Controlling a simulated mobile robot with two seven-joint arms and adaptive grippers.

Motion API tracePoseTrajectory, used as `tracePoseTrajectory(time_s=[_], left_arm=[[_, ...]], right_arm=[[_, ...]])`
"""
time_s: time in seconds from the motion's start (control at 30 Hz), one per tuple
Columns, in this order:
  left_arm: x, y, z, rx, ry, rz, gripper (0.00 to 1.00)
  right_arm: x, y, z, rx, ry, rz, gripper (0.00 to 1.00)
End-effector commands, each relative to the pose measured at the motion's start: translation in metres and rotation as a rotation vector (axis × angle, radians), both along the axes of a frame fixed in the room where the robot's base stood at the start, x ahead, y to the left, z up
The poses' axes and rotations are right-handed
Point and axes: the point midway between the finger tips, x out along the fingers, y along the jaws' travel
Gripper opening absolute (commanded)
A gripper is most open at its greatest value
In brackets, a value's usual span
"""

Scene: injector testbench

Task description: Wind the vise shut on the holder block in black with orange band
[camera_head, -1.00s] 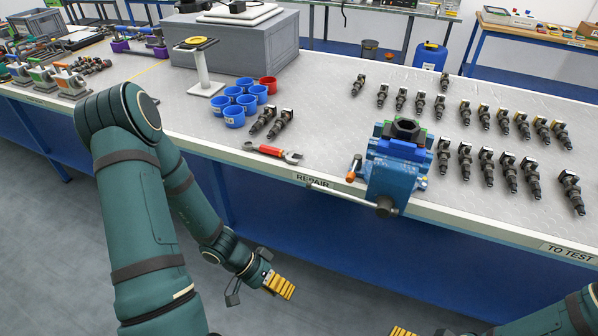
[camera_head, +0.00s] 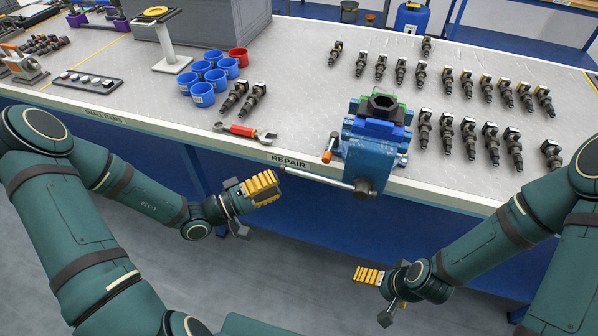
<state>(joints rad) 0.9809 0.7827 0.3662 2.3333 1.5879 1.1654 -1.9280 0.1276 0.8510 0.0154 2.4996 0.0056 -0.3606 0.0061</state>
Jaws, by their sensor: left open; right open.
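The blue vise (camera_head: 378,165) stands at the front edge of the bench, with blue jaw pads (camera_head: 372,128). A black block with a hexagonal opening (camera_head: 383,103) sits at its top beside a green part; no orange band can be made out on it. The vise's grey handle bar (camera_head: 318,179) points left from the screw head, out past the bench edge. My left gripper (camera_head: 263,188) is open and empty, left of and slightly below the bar's end, apart from it. My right gripper (camera_head: 368,276) is open and empty, well below the vise in front of the bench.
A small orange-ended lever (camera_head: 328,155) is on the vise's left side. A red wrench (camera_head: 243,130) lies left of it. Blue cups (camera_head: 203,94), a red cup (camera_head: 239,57) and rows of injectors (camera_head: 468,138) stand on the bench. The floor space before the bench is free.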

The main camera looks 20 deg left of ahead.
Motion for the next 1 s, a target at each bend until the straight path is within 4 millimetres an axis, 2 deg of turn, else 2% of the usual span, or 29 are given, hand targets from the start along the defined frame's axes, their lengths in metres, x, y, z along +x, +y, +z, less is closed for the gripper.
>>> tracePoseTrajectory(time_s=[0.2, 0.4, 0.8, 0.83, 0.97, 1.0], left_arm=[[0.028, -0.031, 0.004, -0.002, 0.001, -0.002, 0.43], [0.044, -0.048, 0.006, 0.0, 0.001, -0.001, 0.43], [0.049, -0.053, 0.007, 0.001, 0.002, -0.001, 0.43], [0.049, -0.053, 0.007, 0.001, 0.002, -0.001, 0.46], [0.049, -0.053, 0.007, 0.001, 0.002, -0.001, 0.01], [0.049, -0.053, 0.007, 0.001, 0.002, -0.001, 0.0]], right_arm=[[0.0, 0.0, -0.001, 0.0, 0.001, 0.001, 1.0], [-0.001, 0.0, -0.002, 0.0, 0.002, 0.002, 1.0], [-0.001, 0.0, -0.002, 0.0, 0.002, 0.002, 1.0], [-0.001, 0.0, -0.002, 0.0, 0.002, 0.002, 1.0], [-0.001, 0.0, -0.002, 0.0, 0.002, 0.002, 1.0], [-0.001, 0.0, -0.002, 0.0, 0.002, 0.002, 1.0]])
